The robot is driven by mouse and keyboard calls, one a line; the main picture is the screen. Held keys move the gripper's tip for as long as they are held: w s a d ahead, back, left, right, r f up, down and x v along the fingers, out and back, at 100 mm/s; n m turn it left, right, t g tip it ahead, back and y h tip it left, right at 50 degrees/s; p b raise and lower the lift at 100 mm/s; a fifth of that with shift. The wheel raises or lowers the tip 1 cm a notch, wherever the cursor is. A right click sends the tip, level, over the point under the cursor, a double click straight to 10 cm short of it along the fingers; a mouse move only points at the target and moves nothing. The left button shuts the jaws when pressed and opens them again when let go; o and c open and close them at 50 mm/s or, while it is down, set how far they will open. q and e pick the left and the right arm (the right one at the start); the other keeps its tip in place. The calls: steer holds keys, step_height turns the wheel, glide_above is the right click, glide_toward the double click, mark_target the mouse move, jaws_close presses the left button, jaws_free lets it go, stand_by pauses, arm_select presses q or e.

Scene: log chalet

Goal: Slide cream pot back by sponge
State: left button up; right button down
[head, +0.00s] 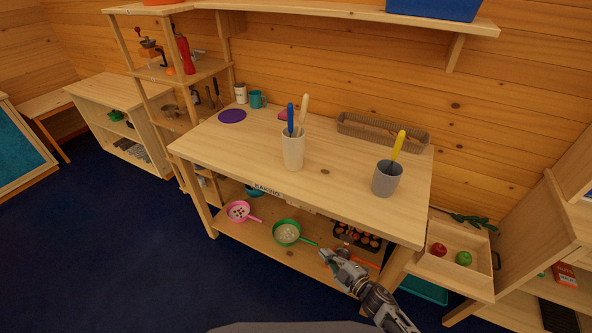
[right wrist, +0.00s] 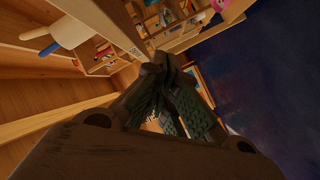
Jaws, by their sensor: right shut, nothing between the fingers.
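The cream pot (head: 293,152) stands upright near the middle of the wooden table, towards the front edge, with a blue-handled and a cream-handled tool in it. It also shows at the upper left of the right wrist view (right wrist: 72,30). A pink sponge (head: 285,115) lies behind it, slightly left and partly hidden by the pot and tools. My right gripper (head: 328,257) is shut and empty, in front of the table and below its top, apart from the pot. In the right wrist view its fingers (right wrist: 168,75) are together. My left gripper is out of view.
A grey pot (head: 387,180) with a yellow-handled tool stands right of the cream pot. A long basket (head: 383,134) lies at the back right. A purple disc (head: 232,116) and teal mug (head: 257,99) are at the back left. Colanders sit on the lower shelf.

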steer(key=w+a+r+n+g+y+b, duration=0.1)
steer(key=a+r+n+y+b, duration=0.15)
steer(key=r+n+b, duration=0.4)
steer(key=w+a+r+n+g+y+b, duration=0.1)
steer(key=a+r+n+y, duration=0.2)
steer(key=r, duration=0.6)
arm_select(q)
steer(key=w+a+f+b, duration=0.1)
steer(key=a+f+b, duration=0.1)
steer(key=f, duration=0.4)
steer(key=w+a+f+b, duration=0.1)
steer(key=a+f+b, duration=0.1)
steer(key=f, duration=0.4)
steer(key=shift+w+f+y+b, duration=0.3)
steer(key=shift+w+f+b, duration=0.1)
steer(key=shift+b, duration=0.2)
arm_select(e)
steer(key=shift+w+d+f+n+g, duration=0.15)
steer(key=shift+w+d+f+n, duration=0.1)
steer(key=shift+w+d+n, duration=0.35)
steer(key=shift+w+d+f+n+g, duration=0.25)
steer(key=shift+d+n, duration=0.2)
steer(key=shift+d, duration=0.25)
steer(key=shift+w+d+f+n+g, duration=0.1)
steer(key=shift+w+d+f+n, duration=0.1)
steer(key=shift+w+d+n, duration=0.4)
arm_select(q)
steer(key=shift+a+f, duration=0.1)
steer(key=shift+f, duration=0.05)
